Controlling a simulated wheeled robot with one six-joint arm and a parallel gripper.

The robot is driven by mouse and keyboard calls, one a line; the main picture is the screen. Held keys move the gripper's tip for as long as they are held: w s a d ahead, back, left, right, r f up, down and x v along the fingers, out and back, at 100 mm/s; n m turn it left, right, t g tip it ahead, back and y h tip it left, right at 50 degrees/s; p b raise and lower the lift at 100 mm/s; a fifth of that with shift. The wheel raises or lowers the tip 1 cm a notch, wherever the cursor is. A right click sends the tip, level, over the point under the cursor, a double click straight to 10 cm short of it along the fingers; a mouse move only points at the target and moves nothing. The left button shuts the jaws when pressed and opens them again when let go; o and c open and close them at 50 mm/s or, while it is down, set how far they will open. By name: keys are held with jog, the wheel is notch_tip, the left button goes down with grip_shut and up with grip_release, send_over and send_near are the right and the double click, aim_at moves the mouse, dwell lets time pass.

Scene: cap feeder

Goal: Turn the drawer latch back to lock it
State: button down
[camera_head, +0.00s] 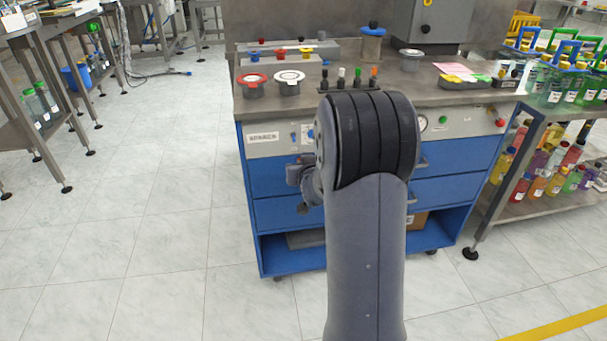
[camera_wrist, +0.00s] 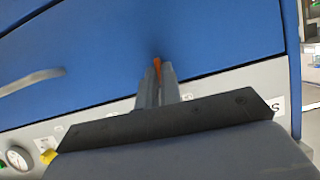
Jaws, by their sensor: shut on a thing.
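In the wrist view my gripper (camera_wrist: 157,72) has its two grey fingers close together at the blue drawer front (camera_wrist: 200,40). A small orange piece, which looks like the drawer latch (camera_wrist: 156,63), shows between the fingertips. The fingers hide most of it, so its exact angle is hard to tell. In the head view my arm stands in front of the blue drawers (camera_head: 270,178). My wrist shows left of the arm, close to the drawer fronts. The fingertips and the latch are hidden there.
A grey panel with a gauge (camera_wrist: 18,158) and a yellow part (camera_wrist: 48,156) borders the drawer in the wrist view. A drawer handle (camera_wrist: 32,82) is to the left. Cups (camera_head: 252,86) stand on the bench top (camera_head: 310,105). A bottle shelf (camera_head: 520,200) is right; open floor lies left.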

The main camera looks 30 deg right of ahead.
jog(key=shift+b, duration=0.3)
dwell(0.4)
jog(key=c, duration=1.6)
grip_release()
jog(key=p+v, duration=0.2)
jog(key=v, duration=0.8)
jog(key=shift+s+a+r, duration=0.2)
jog(key=shift+s+a, duration=0.05)
jog(key=shift+w, duration=0.1)
jog(key=b+x, duration=0.1)
jog(key=x, duration=0.9)
jog(key=shift+w+d+f+b, duration=0.2)
jog(key=shift+d+b, duration=0.05)
jog(key=shift+b, duration=0.1)
